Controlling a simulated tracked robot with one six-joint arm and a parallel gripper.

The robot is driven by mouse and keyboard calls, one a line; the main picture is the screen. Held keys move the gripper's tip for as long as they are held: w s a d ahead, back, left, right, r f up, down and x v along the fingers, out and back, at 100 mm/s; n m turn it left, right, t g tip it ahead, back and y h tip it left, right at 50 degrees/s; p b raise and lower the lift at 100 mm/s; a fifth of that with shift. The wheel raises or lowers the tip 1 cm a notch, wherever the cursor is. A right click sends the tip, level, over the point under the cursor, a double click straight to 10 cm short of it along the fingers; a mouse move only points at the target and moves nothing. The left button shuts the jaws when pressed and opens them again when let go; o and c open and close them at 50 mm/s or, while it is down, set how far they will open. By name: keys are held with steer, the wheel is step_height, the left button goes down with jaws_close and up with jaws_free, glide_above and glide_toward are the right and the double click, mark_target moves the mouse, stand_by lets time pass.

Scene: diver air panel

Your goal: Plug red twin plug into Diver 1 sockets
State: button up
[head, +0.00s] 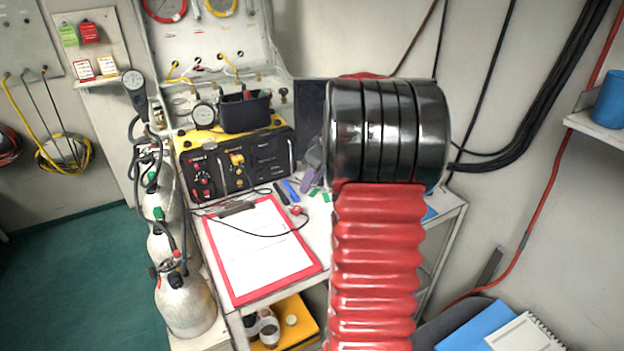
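A small red piece (297,210), which looks like the red twin plug, lies at the clipboard's upper right edge, by a thin black cable. The yellow and black air panel (234,160) stands at the back of the table. Its left section (203,175) has red fittings and looks like Diver 1; its label is too small to read. The middle section (237,160) has yellow fittings. I cannot make out single sockets. My arm, with a black joint and red bellows, rises in front of the table's right side. My gripper is not visible; the arm may hide it.
A red clipboard (233,297) with white paper covers the table front. Blue and dark pens (287,190) lie behind it. A black bin (246,112) sits on the panel. Gas cylinders (186,300) stand left of the table. A blue cup (609,100) is on a right shelf.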

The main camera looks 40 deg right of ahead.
mark_target(297, 209)
steer(key=x, duration=1.2)
steer(key=shift+w+a+f, duration=0.1)
steer(key=shift+w+f, duration=0.05)
steer(key=shift+f, duration=0.15)
steer(key=shift+c, duration=0.2)
jaws_close()
steer(key=shift+r, duration=1.55)
stand_by(0.4)
